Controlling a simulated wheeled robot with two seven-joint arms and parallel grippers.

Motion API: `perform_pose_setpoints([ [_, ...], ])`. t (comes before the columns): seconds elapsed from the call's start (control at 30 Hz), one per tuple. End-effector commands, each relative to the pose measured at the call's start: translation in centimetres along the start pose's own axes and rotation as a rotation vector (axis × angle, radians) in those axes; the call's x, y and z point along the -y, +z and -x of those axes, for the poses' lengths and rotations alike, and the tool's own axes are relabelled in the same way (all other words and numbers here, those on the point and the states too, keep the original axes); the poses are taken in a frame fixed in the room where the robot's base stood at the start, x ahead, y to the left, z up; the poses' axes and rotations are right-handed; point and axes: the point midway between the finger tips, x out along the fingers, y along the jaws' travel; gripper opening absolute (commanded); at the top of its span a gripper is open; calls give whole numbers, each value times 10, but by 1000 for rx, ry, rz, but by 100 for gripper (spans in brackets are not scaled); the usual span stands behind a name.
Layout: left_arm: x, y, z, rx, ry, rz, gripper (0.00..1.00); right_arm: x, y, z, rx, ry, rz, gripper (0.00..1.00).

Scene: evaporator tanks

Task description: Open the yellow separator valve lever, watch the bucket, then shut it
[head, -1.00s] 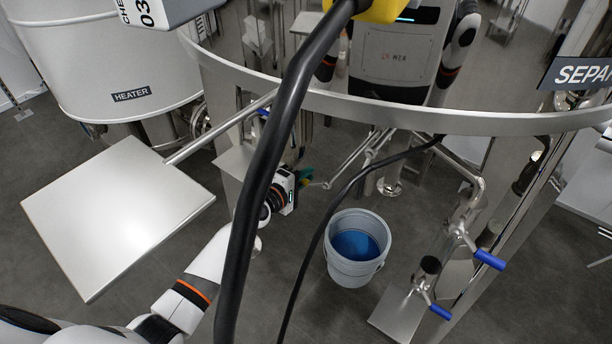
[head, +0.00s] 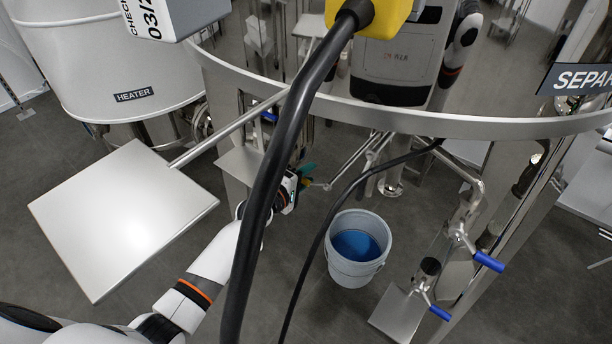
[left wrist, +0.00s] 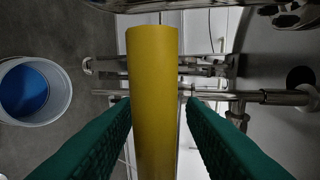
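A thick yellow lever (left wrist: 153,100) stands upright in the left wrist view, between the green fingers of my left gripper (left wrist: 158,108). The fingers are apart, with a gap visible on the right side of the lever. In the head view my left gripper (head: 305,172) is partly behind a black hose, and I cannot make out the lever there. A light grey bucket (head: 355,272) stands on the floor right of the gripper, with blue inside. The bucket also shows at the left of the left wrist view (left wrist: 62,92). My right gripper is not in view.
A black hose (head: 262,190) hangs from a yellow part (head: 382,12) across the head view. The separator's steel rim (head: 450,125) curves above the gripper. A steel plate (head: 120,215) is at left. Blue-handled valves (head: 488,262) stand right of the bucket.

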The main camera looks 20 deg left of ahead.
Motion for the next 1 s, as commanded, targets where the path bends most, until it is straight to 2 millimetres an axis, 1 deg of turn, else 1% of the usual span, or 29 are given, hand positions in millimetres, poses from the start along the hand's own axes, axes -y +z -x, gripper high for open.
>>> perform_pose_setpoints([
  [0.17, -1, 0, 1, -1, 1, 2, 37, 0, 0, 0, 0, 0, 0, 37],
  [0.27, -1, 0, 8, -1, 1, 2, 37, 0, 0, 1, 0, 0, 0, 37],
  [0.37, -1, 0, 24, 0, 1, 2, 37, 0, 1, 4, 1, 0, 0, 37],
  [0.6, -2, 0, 76, 0, 2, 1, 37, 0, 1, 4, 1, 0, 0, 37],
  [0.7, -1, 0, 94, 0, 2, 0, 37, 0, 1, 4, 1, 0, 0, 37],
  [0.83, -2, 0, 111, 0, 2, 0, 37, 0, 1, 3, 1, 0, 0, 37],
  [1.0, 0, 0, 120, 0, 1, 0, 37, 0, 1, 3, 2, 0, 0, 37],
])
